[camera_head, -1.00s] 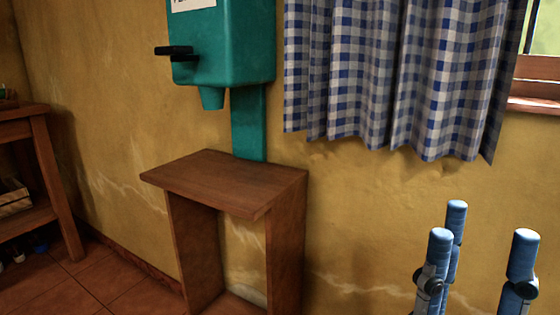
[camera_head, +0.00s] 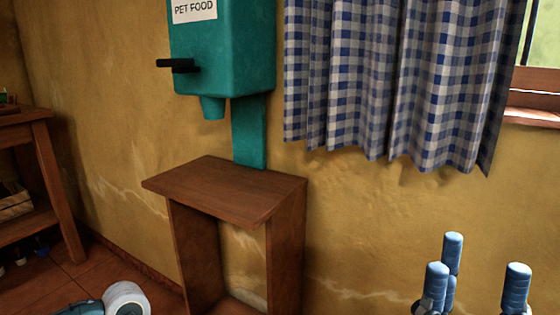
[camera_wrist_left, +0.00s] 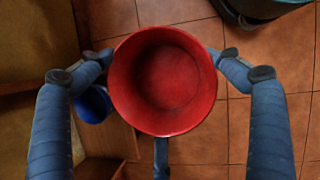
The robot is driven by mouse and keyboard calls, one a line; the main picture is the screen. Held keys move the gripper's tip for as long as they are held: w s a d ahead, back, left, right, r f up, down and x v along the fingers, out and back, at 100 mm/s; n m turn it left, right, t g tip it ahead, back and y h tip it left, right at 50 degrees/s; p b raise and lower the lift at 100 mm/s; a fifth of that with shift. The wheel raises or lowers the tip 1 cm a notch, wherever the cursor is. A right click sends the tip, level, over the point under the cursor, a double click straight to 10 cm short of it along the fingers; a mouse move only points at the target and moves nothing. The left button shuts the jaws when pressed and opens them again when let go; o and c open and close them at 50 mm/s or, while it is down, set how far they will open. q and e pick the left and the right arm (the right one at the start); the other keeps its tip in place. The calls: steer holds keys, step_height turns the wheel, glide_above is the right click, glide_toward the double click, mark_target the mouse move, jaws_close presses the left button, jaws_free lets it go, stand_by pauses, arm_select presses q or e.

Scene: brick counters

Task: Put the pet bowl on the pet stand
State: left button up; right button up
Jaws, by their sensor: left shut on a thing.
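The pet bowl (camera_wrist_left: 165,80) is red and round, seen from above into its empty inside in the left wrist view. My left gripper (camera_wrist_left: 165,62) is shut on it, with blue fingers at both sides and one at the lower edge. The bowl is not visible in the head view. The pet stand (camera_head: 225,188) is a brown wooden stand with a bare flat top, against the yellow wall below the dispenser. My right gripper (camera_head: 476,280) is open and empty at the lower right of the head view, its fingers pointing up.
A green pet food dispenser (camera_head: 222,50) hangs above the stand, its spout over the top. A checked curtain (camera_head: 390,80) hangs to the right. A wooden shelf (camera_head: 25,130) stands at left. A blue round object (camera_wrist_left: 92,104) and a dark container (camera_wrist_left: 262,8) show in the wrist view.

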arm_select(q)
steer(key=s+d+r+m+g+y, duration=0.1)
steer(key=d+r+m, duration=0.2)
steer(key=r+m, duration=0.2)
steer(key=s+d+r+m+g+y, duration=0.1)
steer(key=r+m, duration=0.4)
steer(key=r, duration=0.5)
steer(key=s+d+r+m+g+y+p, duration=0.1)
steer(key=s+d+r+m+y, duration=0.1)
steer(key=d+r+m, duration=0.3)
step_height(320, 180, up, 3)
steer(key=shift+s+f+m+g+y, duration=0.15)
steer(key=shift+m+g+y, duration=0.15)
steer(key=shift+m, duration=0.2)
steer(key=shift+a, duration=0.1)
